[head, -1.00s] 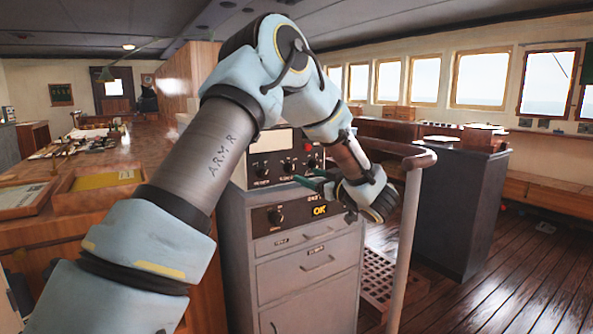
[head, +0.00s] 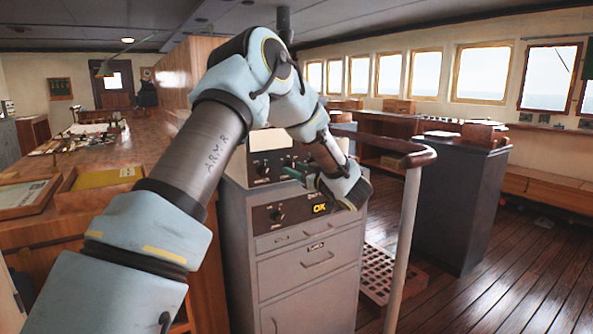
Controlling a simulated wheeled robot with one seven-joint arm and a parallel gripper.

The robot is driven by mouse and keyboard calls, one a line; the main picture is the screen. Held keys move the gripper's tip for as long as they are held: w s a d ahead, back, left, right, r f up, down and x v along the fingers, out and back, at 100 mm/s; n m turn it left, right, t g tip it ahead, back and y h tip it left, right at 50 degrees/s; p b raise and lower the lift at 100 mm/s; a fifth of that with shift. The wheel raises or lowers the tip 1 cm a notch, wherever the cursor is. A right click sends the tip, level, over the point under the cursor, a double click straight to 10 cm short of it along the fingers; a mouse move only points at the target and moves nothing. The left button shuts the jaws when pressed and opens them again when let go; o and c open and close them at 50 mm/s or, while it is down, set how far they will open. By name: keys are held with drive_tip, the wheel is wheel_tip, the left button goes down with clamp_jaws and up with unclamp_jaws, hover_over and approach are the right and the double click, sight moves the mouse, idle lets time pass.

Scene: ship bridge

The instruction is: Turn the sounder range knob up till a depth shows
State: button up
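A grey instrument cabinet (head: 305,279) stands in the middle of the head view. Its lower panel (head: 264,222) carries a black knob (head: 277,213) and a small yellow display (head: 320,208) reading "OK". Its upper panel (head: 277,157) has a pale screen (head: 270,139) and dark knobs, one of them (head: 263,170) at the left. The labels are too small to tell which is the sounder range knob; I see no depth figure. The finger gap is unclear.
A grey post with a wooden handrail (head: 403,222) stands close to the cabinet's right. A wooden chart table (head: 95,165) with trays lies left, and a dark console (head: 458,205) stands right. Wooden floor (head: 500,270) is open at the lower right.

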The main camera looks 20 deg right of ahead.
clamp_jaws()
drive_tip(key=shift+m+p, duration=0.35)
drive_tip(key=shift+m, duration=0.05)
drive_tip(key=m+p, duration=0.2)
drive_tip(key=m, duration=0.1)
drive_tip(key=shift+r, duration=0.15)
drive_tip(key=m+p, duration=0.3)
drive_tip(key=m, duration=0.2)
drive_tip(key=shift+f, duration=0.2)
drive_tip(key=shift+m, duration=0.3)
drive_tip(key=shift+o, duration=2)
unclamp_jaws()
drive_tip(key=shift+s, duration=0.1)
drive_tip(key=b+v, duration=0.3)
drive_tip(key=v, duration=0.7)
drive_tip(key=shift+s+f, duration=0.2)
drive_tip(key=shift+s, duration=0.15)
